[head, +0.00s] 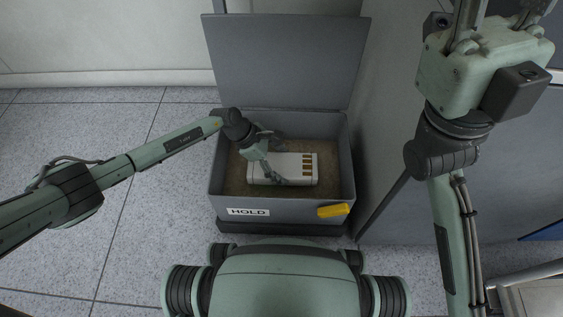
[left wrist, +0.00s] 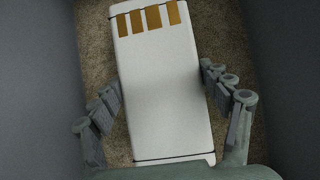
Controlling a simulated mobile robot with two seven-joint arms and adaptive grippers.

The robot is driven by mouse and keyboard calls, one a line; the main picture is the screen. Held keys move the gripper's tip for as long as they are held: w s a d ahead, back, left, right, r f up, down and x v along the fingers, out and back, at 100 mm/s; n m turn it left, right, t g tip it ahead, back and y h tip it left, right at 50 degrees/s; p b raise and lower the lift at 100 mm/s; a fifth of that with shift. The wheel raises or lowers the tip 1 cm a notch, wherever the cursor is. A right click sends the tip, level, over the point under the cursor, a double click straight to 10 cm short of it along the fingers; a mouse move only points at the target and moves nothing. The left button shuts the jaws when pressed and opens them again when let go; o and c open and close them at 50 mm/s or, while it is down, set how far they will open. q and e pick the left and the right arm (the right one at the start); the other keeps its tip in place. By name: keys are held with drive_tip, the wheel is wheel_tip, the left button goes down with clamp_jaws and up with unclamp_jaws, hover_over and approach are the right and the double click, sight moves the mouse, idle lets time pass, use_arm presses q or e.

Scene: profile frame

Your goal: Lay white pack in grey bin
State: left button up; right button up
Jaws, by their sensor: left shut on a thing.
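The white pack (head: 295,167) has several gold contacts at one end. It is inside the grey bin (head: 284,211), over the brown lining, and lies flat. My left gripper (head: 268,172) reaches down into the bin from the left and is shut on the pack. In the left wrist view the pack (left wrist: 168,85) lies between the two fingers of my left gripper (left wrist: 165,105), one along each long side. I cannot tell whether the pack touches the lining. My right gripper (head: 497,25) is raised at the upper right, its fingertips cut off by the frame edge.
The bin's lid (head: 285,62) stands open at the back. The bin's front has a HOLD label (head: 248,212) and a yellow tag (head: 333,210). A grey cabinet (head: 395,190) stands close on the right. Tiled floor (head: 125,225) is clear on the left.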

use_arm(q)
drive_tip(key=shift+f, duration=0.65)
drive_tip(key=o, duration=1.7)
wheel_tip(320, 180, up, 15)
drive_tip(key=p, duration=0.3)
drive_tip(key=shift+r, duration=0.2)
